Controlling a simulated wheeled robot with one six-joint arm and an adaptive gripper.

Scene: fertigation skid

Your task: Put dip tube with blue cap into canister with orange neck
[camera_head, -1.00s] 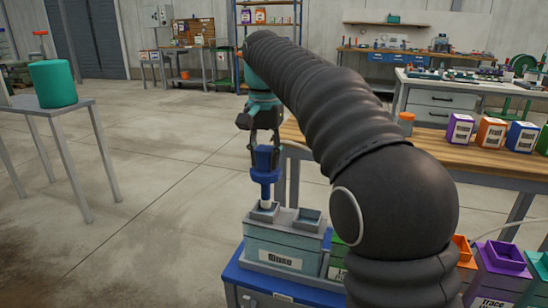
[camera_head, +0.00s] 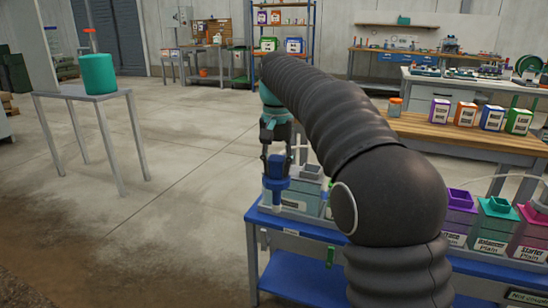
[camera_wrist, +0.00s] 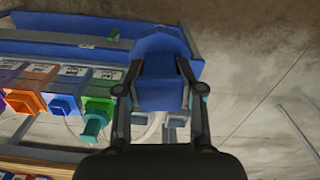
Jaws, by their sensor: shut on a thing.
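In the wrist view the cap (camera_wrist: 165,72) fills the space between the two fingers and hides the tube. Only a short pale piece of tube shows below the cap in the head view, at the left end of a grey box; whether it is inside the box's left opening I cannot tell. The canister with the orange neck (camera_wrist: 24,102) stands in a row at the left of the wrist view, apart from my gripper. My arm hides it in the head view.
The grey box (camera_head: 312,198) sits on a blue bench (camera_head: 300,228). Green (camera_wrist: 98,108) and blue (camera_wrist: 62,104) necked canisters stand between it and the orange one. Purple (camera_head: 460,200), teal (camera_head: 496,208) and pink ones stand further right. A stand with a green cylinder (camera_head: 97,73) is left.

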